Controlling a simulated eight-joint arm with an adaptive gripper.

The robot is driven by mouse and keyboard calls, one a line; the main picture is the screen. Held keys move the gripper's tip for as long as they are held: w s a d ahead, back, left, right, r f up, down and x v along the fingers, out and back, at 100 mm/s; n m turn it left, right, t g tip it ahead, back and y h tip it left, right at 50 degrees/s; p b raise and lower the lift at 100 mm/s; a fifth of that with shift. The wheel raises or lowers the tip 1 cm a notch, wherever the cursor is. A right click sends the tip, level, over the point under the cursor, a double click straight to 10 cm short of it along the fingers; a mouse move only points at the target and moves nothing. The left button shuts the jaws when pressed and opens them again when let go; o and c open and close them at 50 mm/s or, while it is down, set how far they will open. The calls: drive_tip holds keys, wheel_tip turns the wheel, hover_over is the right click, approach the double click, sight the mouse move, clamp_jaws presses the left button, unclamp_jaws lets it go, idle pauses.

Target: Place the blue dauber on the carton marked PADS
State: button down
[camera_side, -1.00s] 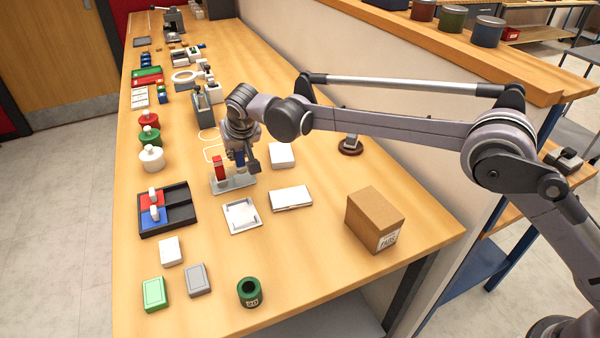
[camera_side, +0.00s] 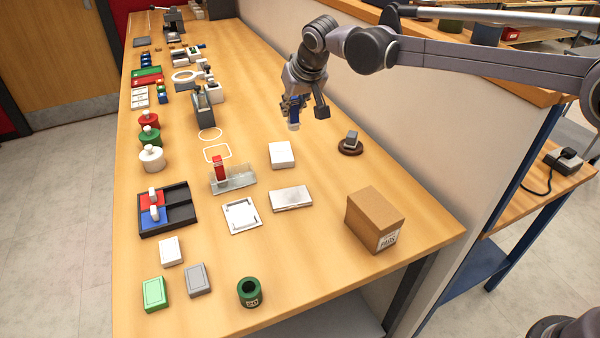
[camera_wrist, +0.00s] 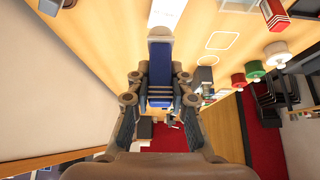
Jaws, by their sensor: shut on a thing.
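The blue dauber (camera_side: 294,112) is held by my gripper (camera_side: 304,104), above the table near the back wall. In the wrist view the dauber (camera_wrist: 159,88) sits upright in the picture between the two fingers of my gripper (camera_wrist: 160,82), blue body with a pale end. My gripper is shut on it. The brown carton marked PADS (camera_side: 375,220) stands at the right of the table in the side view, its white label facing front. Its top is closed and bare. My gripper is well apart from it, farther back and to the left.
A clear rack (camera_side: 234,180) with a red dauber (camera_side: 219,168) stands mid-table. A brown round base with a grey block (camera_side: 350,143) stands between my gripper and the carton. Table around the carton is clear.

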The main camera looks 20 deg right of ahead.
drive_tip(key=s+d+r, duration=0.7)
drive_tip(key=s+d, duration=0.4)
drive_tip(key=s, duration=0.1)
drive_tip(key=s+d, duration=0.4)
drive_tip(key=s, duration=0.4)
drive_tip(key=s+d, duration=0.3)
drive_tip(key=s, duration=0.4)
hover_over(376, 206)
drive_tip(key=shift+f, duration=5.75)
drive_tip(key=shift+f, duration=0.15)
drive_tip(key=c, duration=1.2)
unclamp_jaws()
